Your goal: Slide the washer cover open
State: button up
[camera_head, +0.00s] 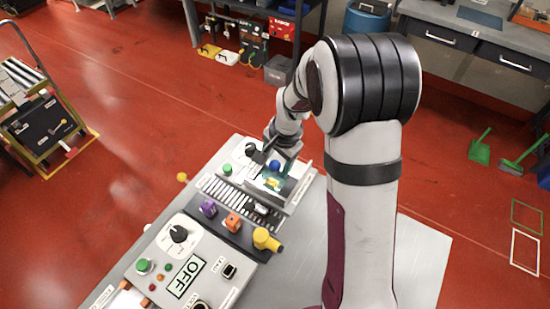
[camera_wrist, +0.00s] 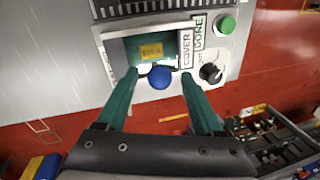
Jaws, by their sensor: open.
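The washer is a light grey box at the back end of the console, with a framed window (camera_wrist: 150,48). A yellow block or label (camera_wrist: 150,51) shows inside the window. I cannot tell where the cover's edge lies. A round blue knob (camera_wrist: 160,77) sits at the window's edge nearest my gripper; it also shows in the head view (camera_head: 275,164). A "COVER" label (camera_wrist: 186,50) is right of the window. My gripper (camera_wrist: 159,72) is open, its two green fingers on either side of the knob, with gaps visible. Contact cannot be told.
A green button (camera_wrist: 227,25) and a black dial (camera_wrist: 211,73) lie right of the window. In the head view, a slotted rack, a purple knob (camera_head: 208,208), an orange knob (camera_head: 233,222) and a yellow handle (camera_head: 266,240) stand nearby. An "OFF" panel (camera_head: 186,277) is in front.

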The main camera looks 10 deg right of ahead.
grip_shut()
dwell(0.3)
dwell(1.1)
